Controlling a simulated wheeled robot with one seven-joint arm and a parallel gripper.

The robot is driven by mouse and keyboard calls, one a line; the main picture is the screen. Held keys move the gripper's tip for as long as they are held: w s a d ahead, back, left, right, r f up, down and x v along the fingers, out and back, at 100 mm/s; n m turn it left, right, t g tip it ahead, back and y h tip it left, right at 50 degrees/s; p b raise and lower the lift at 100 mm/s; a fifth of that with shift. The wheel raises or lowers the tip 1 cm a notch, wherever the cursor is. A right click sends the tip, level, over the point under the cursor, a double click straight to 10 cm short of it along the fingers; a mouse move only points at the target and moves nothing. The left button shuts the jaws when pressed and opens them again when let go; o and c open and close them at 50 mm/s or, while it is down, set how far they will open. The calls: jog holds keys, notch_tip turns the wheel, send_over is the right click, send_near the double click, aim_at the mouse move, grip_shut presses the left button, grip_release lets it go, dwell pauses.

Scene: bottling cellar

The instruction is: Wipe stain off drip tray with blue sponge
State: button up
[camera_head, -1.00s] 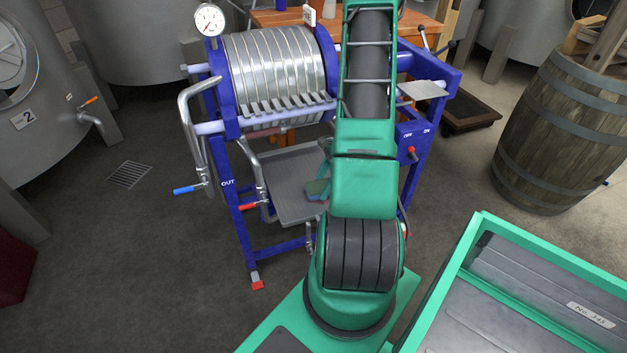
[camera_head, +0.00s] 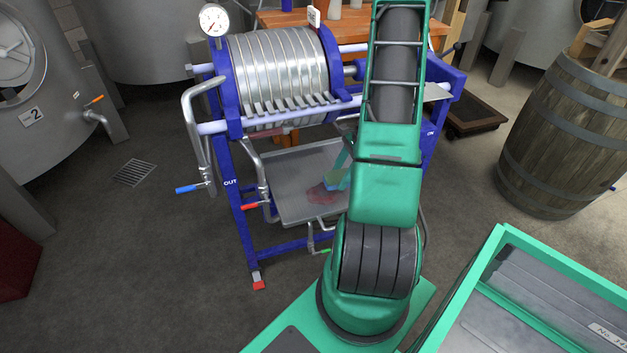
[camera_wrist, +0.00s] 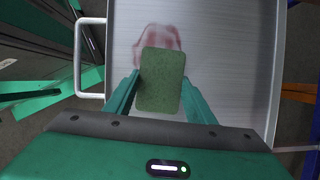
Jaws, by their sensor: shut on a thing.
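The drip tray (camera_head: 285,185) is a grey metal tray under the steel drum of a blue-framed filter machine. A reddish stain (camera_head: 321,195) marks its right part; it also shows in the wrist view (camera_wrist: 157,36), at the far edge of the sponge and beyond it. My gripper (camera_wrist: 160,88) is shut on the sponge (camera_wrist: 161,80), whose green face is towards the wrist camera.
The drum (camera_head: 280,75) hangs over the back of the tray. Pipes with a blue handle (camera_head: 188,188) and a red handle (camera_head: 250,206) flank its left side. A wooden barrel (camera_head: 560,130) stands at the right. Floor at the left is open.

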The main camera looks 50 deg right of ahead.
aim_at(335, 176)
jog(key=shift+r, duration=2.15)
